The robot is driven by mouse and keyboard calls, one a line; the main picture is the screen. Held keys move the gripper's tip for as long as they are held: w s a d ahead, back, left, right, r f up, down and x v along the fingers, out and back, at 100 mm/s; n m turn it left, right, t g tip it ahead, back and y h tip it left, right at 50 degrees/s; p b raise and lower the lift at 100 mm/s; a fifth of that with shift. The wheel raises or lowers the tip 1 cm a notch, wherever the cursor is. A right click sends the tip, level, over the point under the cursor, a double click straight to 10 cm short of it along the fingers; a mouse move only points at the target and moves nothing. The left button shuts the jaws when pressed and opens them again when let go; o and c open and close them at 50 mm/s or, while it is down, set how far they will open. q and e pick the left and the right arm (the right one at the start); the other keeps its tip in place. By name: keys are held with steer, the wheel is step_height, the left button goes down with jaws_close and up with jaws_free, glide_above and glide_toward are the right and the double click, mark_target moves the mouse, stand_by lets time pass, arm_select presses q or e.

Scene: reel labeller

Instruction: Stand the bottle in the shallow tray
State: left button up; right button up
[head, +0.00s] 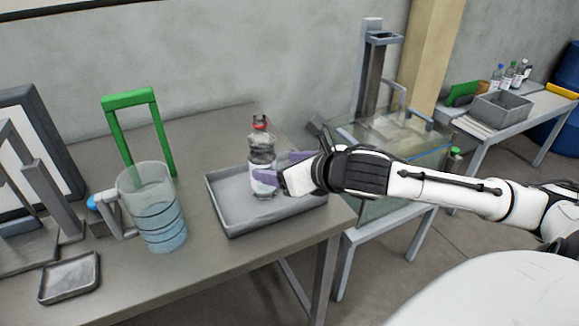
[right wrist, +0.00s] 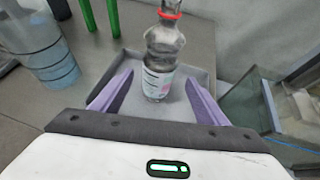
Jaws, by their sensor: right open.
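The bottle (head: 262,150) is clear with a red cap ring and a pale label, and it stands upright in the shallow grey tray (head: 235,217) on the table. It also shows in the right wrist view (right wrist: 162,55), upright with the tray (right wrist: 122,72) around its base. My right gripper (head: 262,180) reaches in from the right, low over the tray. Its purple fingers (right wrist: 155,95) are open, one on each side of the bottle, with gaps visible in the right wrist view. My left gripper is not in view.
A clear jug (head: 160,215) with blue liquid stands left of the tray. A green frame (head: 165,135) rises behind it, and a small grey dish (head: 70,278) lies at front left. A glass tank (head: 400,150) stands beyond the table's right edge.

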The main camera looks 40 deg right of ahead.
steer(key=shift+v, duration=2.05)
steer(key=shift+a+f, duration=0.1)
